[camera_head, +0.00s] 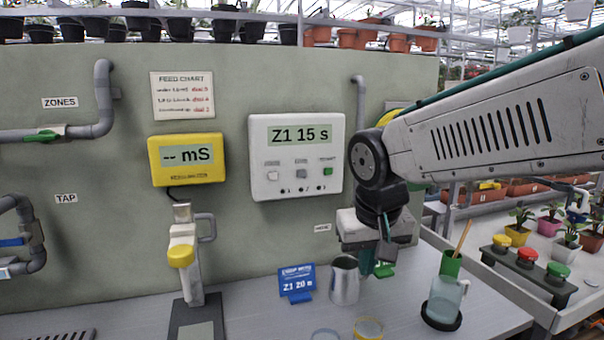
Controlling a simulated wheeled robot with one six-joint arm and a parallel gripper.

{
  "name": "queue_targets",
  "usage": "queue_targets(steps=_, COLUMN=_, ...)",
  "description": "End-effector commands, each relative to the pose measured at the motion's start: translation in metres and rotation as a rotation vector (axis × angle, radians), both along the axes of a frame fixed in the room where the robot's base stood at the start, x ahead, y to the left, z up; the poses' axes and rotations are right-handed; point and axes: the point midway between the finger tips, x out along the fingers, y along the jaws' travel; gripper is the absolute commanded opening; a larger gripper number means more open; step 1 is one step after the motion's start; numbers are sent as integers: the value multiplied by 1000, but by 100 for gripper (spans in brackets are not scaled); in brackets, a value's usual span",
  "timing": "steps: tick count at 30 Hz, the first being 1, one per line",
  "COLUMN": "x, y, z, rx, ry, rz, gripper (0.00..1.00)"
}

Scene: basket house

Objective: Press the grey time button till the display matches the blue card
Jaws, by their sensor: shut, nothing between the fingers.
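A white control box (297,157) hangs on the grey-green panel, and its display (299,134) reads "Z1 15 s". Under the display are a pale button at left, a grey button (301,174) in the middle and a green button (327,171) at right. Their small labels are too blurred to read. The blue card (296,284) stands on the bench below and seems to read "Z1 20 s". My gripper (378,260) is shut and empty, hanging low to the right of the box, apart from the buttons. Its fingertips are partly hard to make out.
A yellow meter (186,160) showing "-- mS" hangs left of the box, above a stand with a yellow knob (180,256). A metal jug (344,280) and a clear jug (445,300) stand on the bench near my gripper. The panel just before the buttons is clear.

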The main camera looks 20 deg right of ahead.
Motion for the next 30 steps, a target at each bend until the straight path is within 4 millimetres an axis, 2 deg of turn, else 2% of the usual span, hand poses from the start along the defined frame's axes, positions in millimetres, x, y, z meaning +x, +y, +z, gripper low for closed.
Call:
queue_targets(steps=1, x=25, y=3, z=5, rx=5, ry=-48, rz=-40, gripper=0)
queue_targets(steps=6, x=102, y=13, z=31, rx=69, ry=-252, rz=-205, gripper=0)
queue_targets(steps=9, x=136, y=18, z=51, rx=133, ry=-369, rz=-297, gripper=0)
queue_targets(steps=12, x=158, y=21, z=72, rx=204, ry=-469, rz=-376, gripper=0)
queue_targets(steps=16, x=168, y=23, z=85, rx=276, ry=-536, rz=-448, gripper=0)
queue_targets(steps=30, x=169, y=24, z=85, rx=303, ry=-542, rz=-487, gripper=0)
